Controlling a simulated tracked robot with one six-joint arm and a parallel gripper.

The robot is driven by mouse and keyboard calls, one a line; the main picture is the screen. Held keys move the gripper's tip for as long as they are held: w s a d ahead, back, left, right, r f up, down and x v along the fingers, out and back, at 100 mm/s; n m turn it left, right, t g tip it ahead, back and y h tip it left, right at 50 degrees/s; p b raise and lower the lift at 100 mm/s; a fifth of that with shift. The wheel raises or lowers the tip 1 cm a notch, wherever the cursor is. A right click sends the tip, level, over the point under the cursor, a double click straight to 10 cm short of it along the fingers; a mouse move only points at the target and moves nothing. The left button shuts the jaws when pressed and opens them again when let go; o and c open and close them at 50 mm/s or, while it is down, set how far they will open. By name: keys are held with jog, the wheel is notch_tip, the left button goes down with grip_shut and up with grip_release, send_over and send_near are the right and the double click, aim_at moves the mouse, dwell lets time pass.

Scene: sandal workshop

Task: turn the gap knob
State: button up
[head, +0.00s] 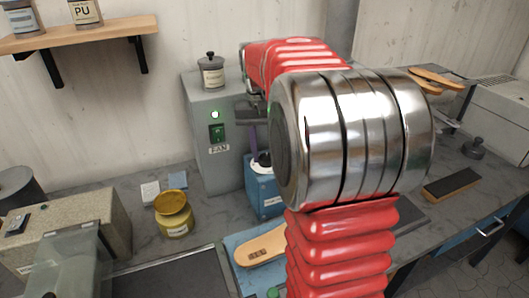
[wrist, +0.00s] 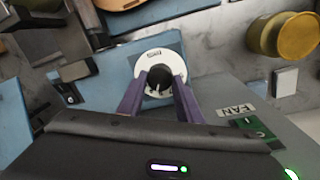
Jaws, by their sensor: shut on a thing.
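The gap knob (wrist: 159,80) is a black knob with a pale pointer mark, on a white round dial (wrist: 150,58) with a small label. The dial sits on a blue box (wrist: 118,62). My gripper (wrist: 161,88) has two purple fingers, one on each side of the knob, shut on it. In the head view the blue box (head: 262,190) stands beside the grey fan cabinet (head: 222,150). My red and chrome arm hides part of the box there, and only a little of the white dial (head: 263,161) and a purple finger show.
The fan cabinet carries a green switch (head: 217,133), a lit lamp and a grey jar (head: 212,72). A yellow tin (head: 174,214) stands left of it. A sandal sole (head: 262,248) lies in front of the blue box. A dark block (head: 452,185) lies at right.

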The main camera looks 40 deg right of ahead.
aim_at(261, 157)
jog(key=n, duration=0.4)
jog(key=shift+w+a+r+n, duration=0.1)
jog(key=shift+w+n, duration=0.05)
jog(key=shift+n, duration=0.15)
jog(key=shift+n+t, duration=0.4)
jog(key=shift+n, duration=1.6)
jog(key=o, duration=1)
jog(key=shift+o, duration=0.2)
notch_tip(261, 157, up, 14)
jog(key=a, duration=0.1)
jog(key=shift+f, duration=0.25)
